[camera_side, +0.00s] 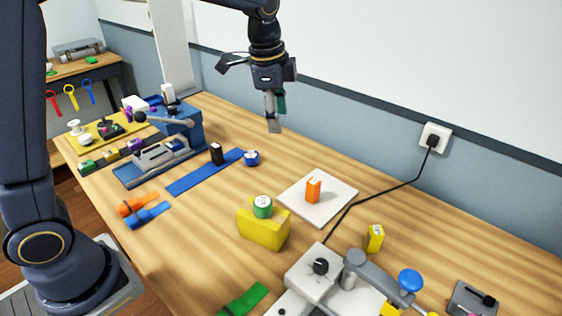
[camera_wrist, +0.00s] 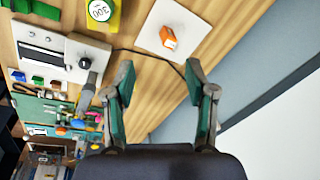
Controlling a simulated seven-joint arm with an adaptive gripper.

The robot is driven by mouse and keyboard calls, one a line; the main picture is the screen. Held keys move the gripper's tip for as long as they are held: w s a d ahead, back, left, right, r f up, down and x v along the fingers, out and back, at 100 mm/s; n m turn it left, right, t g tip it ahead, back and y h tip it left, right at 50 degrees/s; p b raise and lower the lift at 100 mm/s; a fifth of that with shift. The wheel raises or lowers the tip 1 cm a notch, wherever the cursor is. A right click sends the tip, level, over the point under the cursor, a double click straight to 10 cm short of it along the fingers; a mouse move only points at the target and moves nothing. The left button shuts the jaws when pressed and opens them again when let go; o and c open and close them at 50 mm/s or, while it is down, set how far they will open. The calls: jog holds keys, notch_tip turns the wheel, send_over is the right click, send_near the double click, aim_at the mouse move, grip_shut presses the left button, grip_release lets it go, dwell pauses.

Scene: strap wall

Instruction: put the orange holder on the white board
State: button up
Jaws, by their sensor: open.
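The orange holder (camera_side: 313,190) stands upright on the white board (camera_side: 337,206), a flat square lying on the table. In the wrist view the orange holder (camera_wrist: 168,37) is also on the white board (camera_wrist: 187,20), towards the top of the picture. My gripper (camera_side: 275,115) is raised above the table, behind and to the left of the board in the side view. It is apart from the holder, and its fingers (camera_wrist: 165,80) are spread with nothing between them in the wrist view.
A black cable (camera_side: 368,198) runs from the wall socket (camera_side: 435,137) past the board. A yellow block (camera_side: 262,230) with a green-and-white roll (camera_side: 262,206) stands in front. A grey machine (camera_side: 310,270) and a small yellow box (camera_side: 374,238) are at right. A blue strip (camera_side: 205,172) lies left.

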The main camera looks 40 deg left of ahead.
jog(key=s+a+r+n+t, duration=0.1)
jog(key=s+n, duration=0.5)
jog(key=s, duration=0.6)
jog(key=s+a+n+t, duration=0.2)
jog(key=s+a+n, duration=0.2)
jog(key=s, duration=0.7)
jog(key=shift+s+a+r+n+t, duration=0.25)
jog(key=shift+s+r+n+t, duration=0.1)
jog(key=shift+n, duration=0.55)
